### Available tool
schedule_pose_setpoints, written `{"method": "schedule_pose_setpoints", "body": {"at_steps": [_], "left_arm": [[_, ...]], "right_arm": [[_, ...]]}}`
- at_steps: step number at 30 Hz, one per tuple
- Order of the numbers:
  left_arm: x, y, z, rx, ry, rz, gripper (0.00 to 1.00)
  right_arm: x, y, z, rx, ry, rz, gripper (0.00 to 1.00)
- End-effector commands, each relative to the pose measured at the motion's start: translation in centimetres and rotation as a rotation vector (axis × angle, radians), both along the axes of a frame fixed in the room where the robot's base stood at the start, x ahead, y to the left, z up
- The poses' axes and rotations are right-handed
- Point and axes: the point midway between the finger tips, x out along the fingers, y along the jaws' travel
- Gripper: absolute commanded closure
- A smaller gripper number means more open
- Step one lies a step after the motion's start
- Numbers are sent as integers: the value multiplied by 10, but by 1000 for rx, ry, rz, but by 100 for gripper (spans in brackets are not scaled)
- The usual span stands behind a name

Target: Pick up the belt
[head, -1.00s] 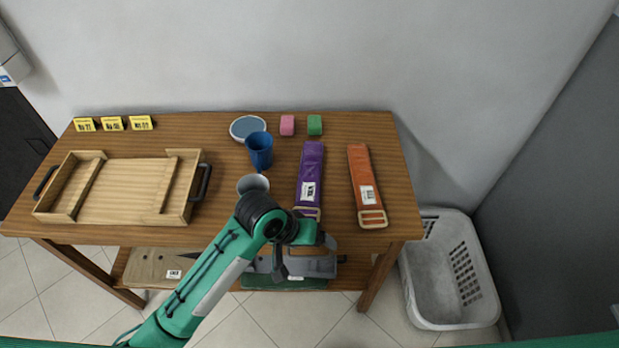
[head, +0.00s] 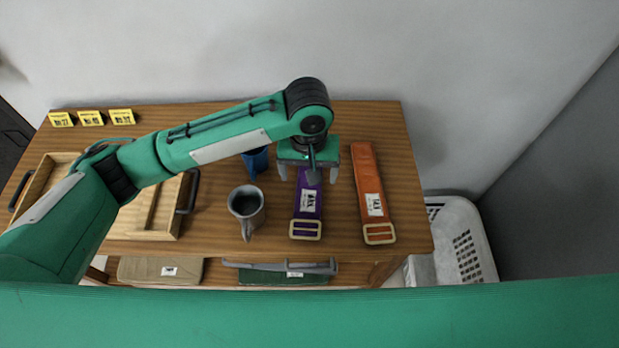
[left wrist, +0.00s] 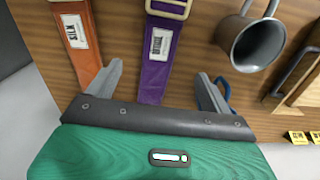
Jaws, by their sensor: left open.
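A purple belt (head: 308,200) with a white label and a pale buckle lies on the wooden table, buckle toward the front edge. An orange belt (head: 369,190) with a similar label and buckle lies to its right. My left gripper (head: 308,176) is open and empty above the purple belt, its fingers on either side of the strap, and hides the belt's far part. In the left wrist view, the purple belt (left wrist: 158,50) runs between the open fingers, and the orange belt (left wrist: 82,45) is to the left.
A wooden tray (head: 160,225) with dark handles is at the left. Yellow number tags (head: 91,118) stand at the back. A white basket (head: 468,240) is right of the table.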

Motion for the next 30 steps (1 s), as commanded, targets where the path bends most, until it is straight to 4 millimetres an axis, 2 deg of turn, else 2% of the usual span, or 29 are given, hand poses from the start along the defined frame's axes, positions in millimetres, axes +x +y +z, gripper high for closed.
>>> {"method": "schedule_pose_setpoints", "body": {"at_steps": [3,9,17,21,24,30], "left_arm": [[-1,1,-24,3,4,1,16],[-1,1,-59,1,2,1,16],[-2,1,-78,0,1,-1,16],[-6,3,-98,2,2,-1,16],[-6,3,-113,1,0,-1,16],[-6,3,-123,-1,-1,-2,16]], "right_arm": [[-9,-1,5,-2,12,0,64],[-7,0,10,-1,9,0,64],[5,2,17,2,-5,0,64],[5,4,28,4,-5,0,64],[3,5,29,5,-4,0,64],[2,6,30,6,-2,1,64]]}}
